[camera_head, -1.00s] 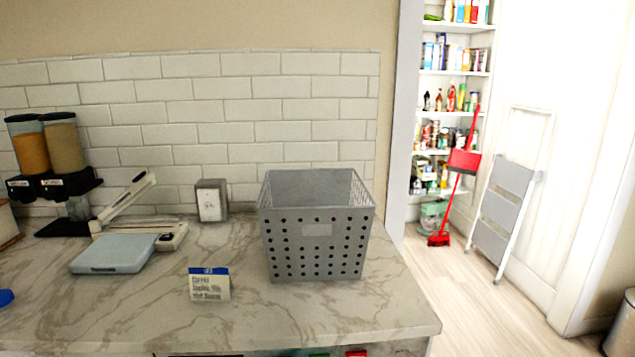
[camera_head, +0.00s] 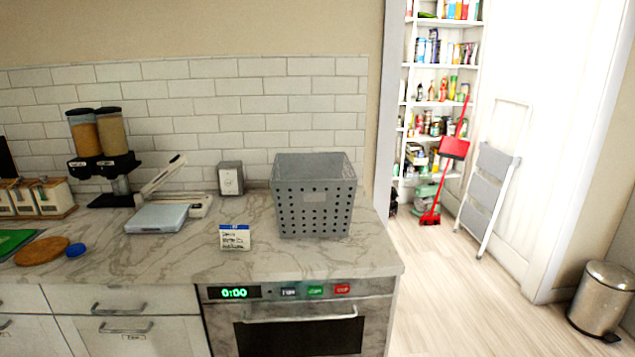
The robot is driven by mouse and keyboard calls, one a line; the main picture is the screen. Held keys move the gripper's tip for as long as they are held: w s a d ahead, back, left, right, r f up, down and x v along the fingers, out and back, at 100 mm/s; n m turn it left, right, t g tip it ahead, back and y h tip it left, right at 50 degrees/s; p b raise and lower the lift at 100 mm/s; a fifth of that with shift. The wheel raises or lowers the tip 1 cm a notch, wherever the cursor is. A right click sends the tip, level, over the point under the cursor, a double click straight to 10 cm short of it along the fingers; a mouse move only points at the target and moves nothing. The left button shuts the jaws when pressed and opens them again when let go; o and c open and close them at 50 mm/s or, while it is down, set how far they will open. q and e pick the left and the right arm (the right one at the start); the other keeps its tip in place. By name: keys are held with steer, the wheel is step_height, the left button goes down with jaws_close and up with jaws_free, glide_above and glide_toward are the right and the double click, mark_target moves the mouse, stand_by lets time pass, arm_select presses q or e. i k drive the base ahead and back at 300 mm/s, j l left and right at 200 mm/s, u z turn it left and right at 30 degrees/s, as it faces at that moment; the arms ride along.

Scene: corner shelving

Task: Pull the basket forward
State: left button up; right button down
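The grey perforated basket (camera_head: 314,212) stands upright on the marble counter (camera_head: 330,258), towards its right end and near the tiled wall. Its front has rows of round holes and a paler label plate. It looks empty, though its floor is hidden by the front wall. Neither of my grippers shows in the head view.
A grey box (camera_head: 230,179), a flat scale (camera_head: 157,218) and dispensers (camera_head: 97,135) are further left. An oven (camera_head: 300,325) sits under the counter. Floor at right is clear before the stepladder (camera_head: 488,190).

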mark_target(312, 198)
steer(key=k+u, duration=0.15)
steer(key=u, duration=0.2)
steer(key=k+u, duration=0.15)
steer(key=u, duration=0.25)
steer(key=k+j+u, duration=0.15)
steer(key=u, duration=1.9)
steer(key=k+l, duration=0.15)
steer(key=l, duration=0.25)
steer(key=k+l+u, duration=0.1)
steer(key=l, duration=0.3)
steer(key=k+l+u, duration=0.1)
steer(key=l, duration=0.25)
steer(key=k+l, duration=0.2)
steer(key=l, duration=0.15)
steer(key=k+l+u, duration=0.1)
steer(key=l, duration=0.3)
steer(key=k+l, duration=0.2)
steer(key=l, duration=0.2)
steer(key=k+l, duration=0.2)
steer(key=l, duration=0.2)
steer(key=k+l, duration=0.2)
steer(key=l, duration=0.2)
steer(key=k+l, duration=0.2)
steer(key=l, duration=0.2)
steer(key=k+l, duration=0.2)
steer(key=l, duration=0.2)
